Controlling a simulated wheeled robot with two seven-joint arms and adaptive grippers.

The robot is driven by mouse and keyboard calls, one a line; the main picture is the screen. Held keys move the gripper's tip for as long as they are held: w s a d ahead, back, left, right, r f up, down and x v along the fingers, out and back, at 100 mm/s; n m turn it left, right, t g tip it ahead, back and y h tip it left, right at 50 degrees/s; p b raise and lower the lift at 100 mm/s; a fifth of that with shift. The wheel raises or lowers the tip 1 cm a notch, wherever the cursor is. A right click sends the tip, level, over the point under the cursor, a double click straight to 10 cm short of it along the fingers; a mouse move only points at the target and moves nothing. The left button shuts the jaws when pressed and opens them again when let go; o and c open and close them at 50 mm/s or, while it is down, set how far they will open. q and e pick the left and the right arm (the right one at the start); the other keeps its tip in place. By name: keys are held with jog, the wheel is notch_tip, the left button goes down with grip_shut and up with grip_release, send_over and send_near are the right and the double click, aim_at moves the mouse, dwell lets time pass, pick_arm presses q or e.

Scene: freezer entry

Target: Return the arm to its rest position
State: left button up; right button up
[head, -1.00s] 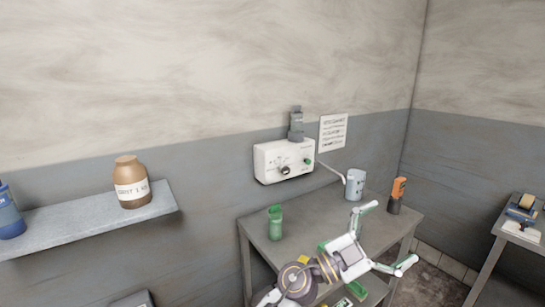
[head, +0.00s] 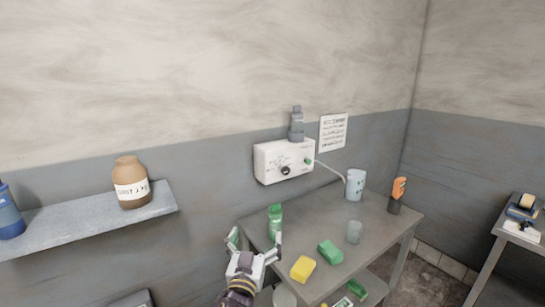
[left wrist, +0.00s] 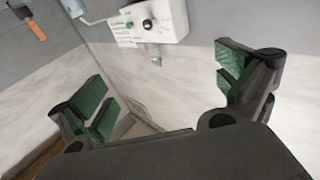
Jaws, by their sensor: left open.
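My left gripper (head: 254,243) is at the lower middle of the head view, by the near left edge of the grey table (head: 330,223). Its fingers are spread and nothing is between them. In the left wrist view its green-padded fingers (left wrist: 165,90) also stand apart and empty, with wall behind them. My right gripper is not in view.
A white control box (head: 284,161) is on the wall. A shelf (head: 90,222) holds a brown jar (head: 131,183).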

pick_arm(q)
jog(key=s+a+f+n+g+y, duration=0.1)
jog(key=s+a+f+g+y, duration=0.1)
jog(key=s+a+f+g, duration=0.35)
jog(key=s+a+f+n+g+y, duration=0.1)
jog(key=s+a+f+g+y, duration=0.15)
jog(key=a+f, duration=0.6)
jog(key=s+a+f+m+g+h, duration=0.15)
jog(key=s+f+g, duration=0.35)
jog(key=s, duration=0.5)
jog(key=s+a+f+m+g, duration=0.1)
jog(key=s+a+f+g, duration=0.15)
jog(key=s+f, duration=0.55)
jog(key=s+f+g, duration=0.1)
jog(key=s+f, duration=0.1)
jog(key=f, duration=1.4)
jog(key=s+f+g, duration=0.1)
jog(key=s+f, duration=0.1)
jog(key=f, duration=1.4)
jog(key=s+a+f, duration=0.2)
jog(key=s+f, duration=0.7)
jog(key=s, duration=0.2)
jog(key=s+a+f, duration=0.2)
jog(key=s+f, duration=0.8)
jog(key=s, duration=0.1)
jog(key=shift+g, duration=0.35)
jog(key=shift+d, duration=0.1)
